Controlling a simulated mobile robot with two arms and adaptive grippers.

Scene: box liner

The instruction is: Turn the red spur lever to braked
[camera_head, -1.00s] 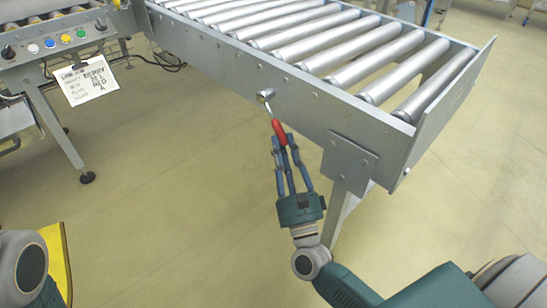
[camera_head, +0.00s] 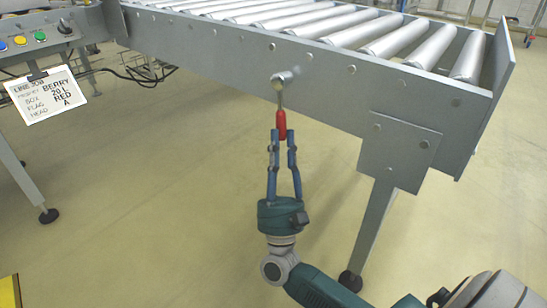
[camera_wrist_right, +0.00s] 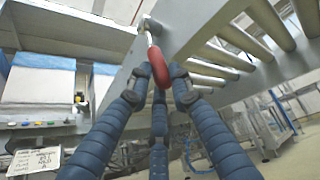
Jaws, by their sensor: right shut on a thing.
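The red spur lever (camera_head: 281,122) hangs from a round metal pivot (camera_head: 283,78) on the side rail of the roller conveyor. Its metal shaft points down in the head view, with the red grip at the lower end. My right gripper (camera_head: 282,140) reaches up from below, and its blue fingers are shut on the red grip. My left gripper is not in view.
The roller conveyor's side rail (camera_head: 220,55) runs across the top, with a support leg (camera_head: 372,230) right of my gripper. A control panel with buttons and a card (camera_head: 55,95) is at left. The floor between is clear.

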